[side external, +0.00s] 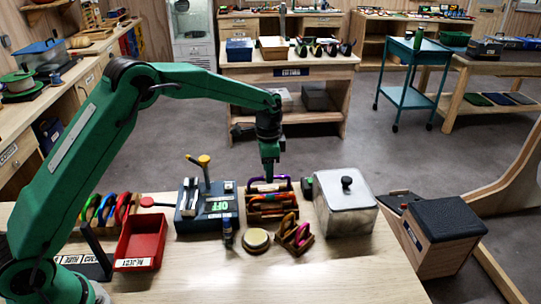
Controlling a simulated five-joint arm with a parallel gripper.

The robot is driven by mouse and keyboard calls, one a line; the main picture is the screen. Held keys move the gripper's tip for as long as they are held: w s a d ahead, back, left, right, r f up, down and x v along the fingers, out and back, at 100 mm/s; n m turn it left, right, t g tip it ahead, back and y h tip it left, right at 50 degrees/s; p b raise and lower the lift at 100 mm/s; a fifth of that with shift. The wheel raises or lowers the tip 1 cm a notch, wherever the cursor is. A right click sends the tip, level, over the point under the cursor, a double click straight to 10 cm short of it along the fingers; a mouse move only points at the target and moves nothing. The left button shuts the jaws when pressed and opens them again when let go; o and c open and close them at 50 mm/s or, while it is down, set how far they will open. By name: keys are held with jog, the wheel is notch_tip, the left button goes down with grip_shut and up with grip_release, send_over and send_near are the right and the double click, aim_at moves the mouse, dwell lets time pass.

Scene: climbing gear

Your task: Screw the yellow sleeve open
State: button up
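My gripper (269,177) points down over a wooden rack (272,217) holding several coloured pieces of gear. A purple carabiner-like loop (284,179) stands at the rack's back, right at my fingertips. I cannot tell whether the fingers touch it or how far apart they are. A smaller wooden holder (295,238) with purple and reddish pieces stands just in front. No yellow sleeve can be made out for certain at this size. My gripper may hide part of the rack's gear.
Further left are a red tray (140,243) and several coloured carabiners (107,207). A lidded metal box (346,208) stands right. The front right tabletop is clear.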

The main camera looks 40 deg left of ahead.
jog(key=shift+f, duration=1.4)
jog(key=shift+s+d, duration=0.1)
dwell(0.3)
jog(key=shift+s+d, duration=0.4)
jog(key=shift+s, duration=0.05)
jog(key=shift+r, duration=0.15)
jog(key=shift+d+r, duration=0.1)
jog(key=shift+r, duration=1.2)
jog(key=shift+w+a, duration=0.55)
jog(key=shift+w, duration=0.05)
dwell(0.4)
jog(key=shift+f, duration=1.45)
jog(key=shift+s+d, duration=0.5)
jog(key=shift+d, duration=0.05)
